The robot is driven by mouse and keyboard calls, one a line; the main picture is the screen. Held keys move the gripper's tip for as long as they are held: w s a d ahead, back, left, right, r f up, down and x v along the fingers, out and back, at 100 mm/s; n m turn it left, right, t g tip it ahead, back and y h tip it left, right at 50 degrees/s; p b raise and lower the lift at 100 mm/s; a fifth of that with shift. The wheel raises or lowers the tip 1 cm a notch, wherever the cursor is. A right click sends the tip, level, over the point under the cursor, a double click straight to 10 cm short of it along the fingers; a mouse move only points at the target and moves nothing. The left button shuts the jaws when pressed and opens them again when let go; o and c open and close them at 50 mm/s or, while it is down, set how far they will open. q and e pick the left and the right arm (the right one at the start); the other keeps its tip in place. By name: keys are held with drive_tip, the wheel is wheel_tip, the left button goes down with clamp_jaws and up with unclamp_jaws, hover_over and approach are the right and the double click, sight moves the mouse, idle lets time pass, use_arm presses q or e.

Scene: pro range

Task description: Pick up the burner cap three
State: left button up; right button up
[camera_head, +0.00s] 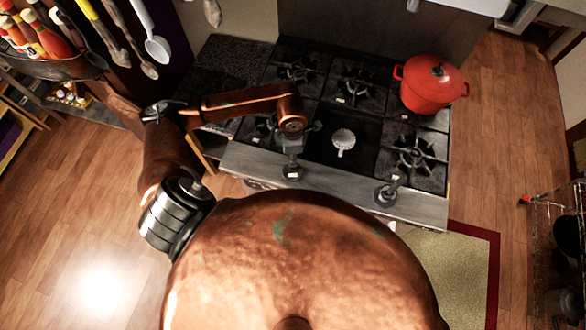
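A pale, round, ridged burner piece (343,138), which looks like the burner cap, sits in the front middle bay of the stove (243,162). No grate covers it. My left arm comes in from the left and reaches over the front left of the stove. My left gripper (292,150) points down, left of the burner piece and apart from it. Its fingers are small and dark, so I cannot tell whether they are open or shut. I see nothing clearly held. My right gripper is not in view.
A red lidded pot (430,88) stands on the stove's back right. Black grates, such as the front right one (415,152), cover other burners. A dark knob-like part (386,194) sticks up at the front edge. Utensils (150,45) hang at upper left. A mat (460,270) lies at lower right.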

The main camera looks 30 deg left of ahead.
use_arm(q)
wheel_tip(320, 180, down, 8)
drive_tip(key=b, duration=0.4)
drive_tip(key=shift+d+b, duration=0.1)
drive_tip(key=shift+b, duration=0.2)
drive_tip(key=shift+r, duration=0.1)
clamp_jaws()
idle(0.4)
wheel_tip(320, 180, up, 8)
drive_tip(key=p, duration=0.4)
